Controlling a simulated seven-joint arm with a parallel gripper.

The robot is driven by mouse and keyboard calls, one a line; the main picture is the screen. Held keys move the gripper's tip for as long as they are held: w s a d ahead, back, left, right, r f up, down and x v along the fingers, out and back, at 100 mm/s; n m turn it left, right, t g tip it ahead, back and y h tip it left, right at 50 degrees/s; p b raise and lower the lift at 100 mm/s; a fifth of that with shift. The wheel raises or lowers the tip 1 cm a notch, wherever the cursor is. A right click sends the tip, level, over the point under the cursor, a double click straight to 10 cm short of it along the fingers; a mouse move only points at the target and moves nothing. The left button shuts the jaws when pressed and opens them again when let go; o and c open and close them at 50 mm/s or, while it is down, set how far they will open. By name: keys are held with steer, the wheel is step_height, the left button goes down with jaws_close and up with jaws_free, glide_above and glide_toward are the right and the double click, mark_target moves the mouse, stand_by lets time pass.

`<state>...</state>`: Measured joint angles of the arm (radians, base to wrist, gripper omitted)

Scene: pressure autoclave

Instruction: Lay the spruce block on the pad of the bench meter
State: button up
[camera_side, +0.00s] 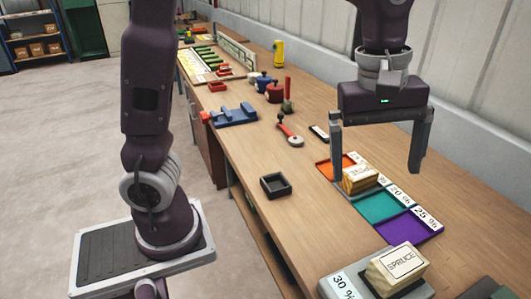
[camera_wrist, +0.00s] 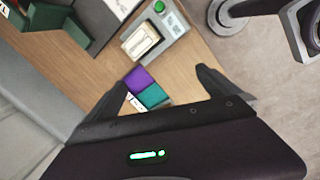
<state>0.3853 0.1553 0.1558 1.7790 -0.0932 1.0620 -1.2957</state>
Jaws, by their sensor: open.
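The spruce block (camera_side: 397,268), a pale wooden block with a label reading SPRUCE, sits on top of the grey bench meter (camera_side: 371,254) at the lower right of the side view. The meter shows "30 %". The wrist view shows the block (camera_wrist: 141,41) on the meter (camera_wrist: 171,26), with a green button at one end. My gripper (camera_side: 375,173) is open and empty, away from the meter, above the coloured tray. Its spread fingers (camera_wrist: 160,77) also show in the wrist view.
Another labelled wooden block (camera_side: 360,179) lies at the orange end of a tray with teal (camera_side: 376,205) and purple (camera_side: 409,230) fields, marked with percentages. A small black dish (camera_side: 275,185), a blue fixture (camera_side: 233,115) and a red-handled tool (camera_side: 289,133) stand on the bench.

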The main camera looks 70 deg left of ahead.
steer(key=s+a+m+t, duration=0.1)
steer(key=s+a+m, duration=0.2)
steer(key=s, duration=0.3)
steer(key=s+a+m+t, duration=0.1)
steer(key=s+a+m, duration=0.2)
steer(key=s+m, duration=0.2)
steer(key=s+a+m+t+y, duration=0.1)
steer(key=s+a+m+t, duration=0.1)
steer(key=s+a+m, duration=0.2)
steer(key=s, duration=0.3)
steer(key=shift+m, duration=0.3)
steer(key=shift+d+r, duration=0.1)
steer(key=shift+r, duration=0.05)
steer(key=shift+c, duration=0.2)
